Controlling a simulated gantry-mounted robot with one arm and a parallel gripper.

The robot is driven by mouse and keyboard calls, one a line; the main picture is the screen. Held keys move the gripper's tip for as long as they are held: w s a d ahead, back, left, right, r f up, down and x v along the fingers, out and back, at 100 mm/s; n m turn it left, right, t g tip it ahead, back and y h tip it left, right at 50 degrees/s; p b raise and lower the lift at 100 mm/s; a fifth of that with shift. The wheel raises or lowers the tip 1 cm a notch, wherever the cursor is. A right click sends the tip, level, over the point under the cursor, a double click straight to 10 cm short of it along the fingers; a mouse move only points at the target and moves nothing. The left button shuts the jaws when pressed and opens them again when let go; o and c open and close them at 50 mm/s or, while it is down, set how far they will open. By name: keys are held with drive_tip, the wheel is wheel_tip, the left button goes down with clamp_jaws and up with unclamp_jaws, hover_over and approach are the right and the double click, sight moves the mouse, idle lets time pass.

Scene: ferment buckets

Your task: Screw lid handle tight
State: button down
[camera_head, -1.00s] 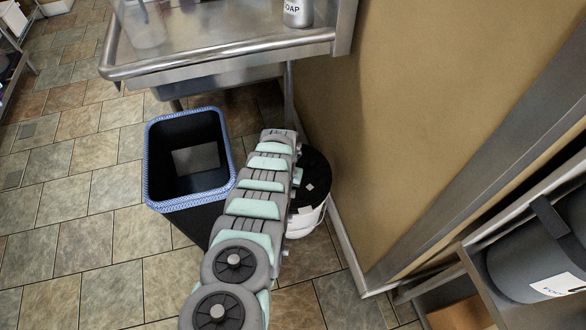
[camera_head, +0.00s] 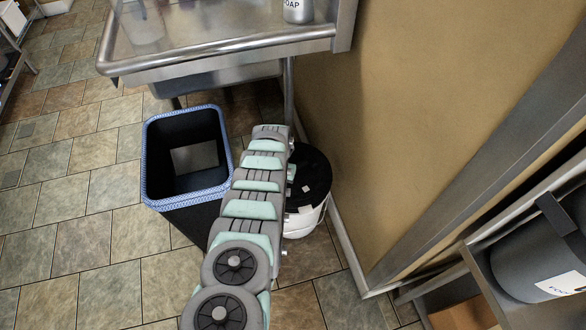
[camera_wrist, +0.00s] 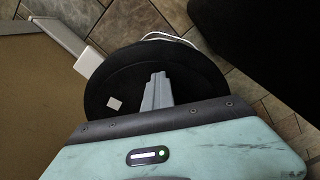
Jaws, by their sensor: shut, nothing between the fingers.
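A white bucket (camera_head: 306,222) with a round black lid (camera_head: 316,176) stands on the floor against the tan wall, partly behind my arm. In the wrist view the black lid (camera_wrist: 120,72) fills the upper middle, with a small pale square (camera_wrist: 114,103) on it. My gripper (camera_wrist: 157,78) is shut and empty, and its grey fingers point over the lid. I cannot tell whether they touch it. No separate handle can be made out on the lid; the fingers hide part of it.
A black bin (camera_head: 187,160) with a blue-patterned rim stands left of my arm. A steel sink counter (camera_head: 220,50) overhangs behind, with a leg near the bucket. The wall is close on the bucket's right. A shelf with a grey container (camera_head: 540,255) is at right. Tiled floor at left is open.

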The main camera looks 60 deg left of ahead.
drive_tip(key=shift+s+d+f, duration=0.1)
drive_tip(key=shift+s+f, duration=0.15)
drive_tip(key=shift+f, duration=0.15)
drive_tip(key=shift+s+a+f+b, duration=0.15)
drive_tip(key=shift+a+b, duration=0.15)
drive_tip(key=shift+b, duration=0.3)
drive_tip(key=shift+s+a+r, duration=0.15)
drive_tip(key=shift+a+r, duration=0.05)
drive_tip(key=shift+a, duration=0.1)
drive_tip(key=shift+a+f+b, duration=0.15)
drive_tip(key=shift+a+b, duration=0.05)
drive_tip(key=shift+b, duration=0.5)
drive_tip(key=shift+s, duration=0.1)
drive_tip(key=shift+a+r+p, duration=0.1)
drive_tip(key=shift+r+p, duration=0.3)
drive_tip(key=shift+r, duration=0.15)
drive_tip(key=shift+s+r+p, duration=0.2)
drive_tip(key=shift+r+p, duration=0.15)
drive_tip(key=shift+p, duration=0.05)
wheel_tip(320, 180, up, 7)
drive_tip(key=p, duration=0.6)
drive_tip(key=shift+w, duration=0.2)
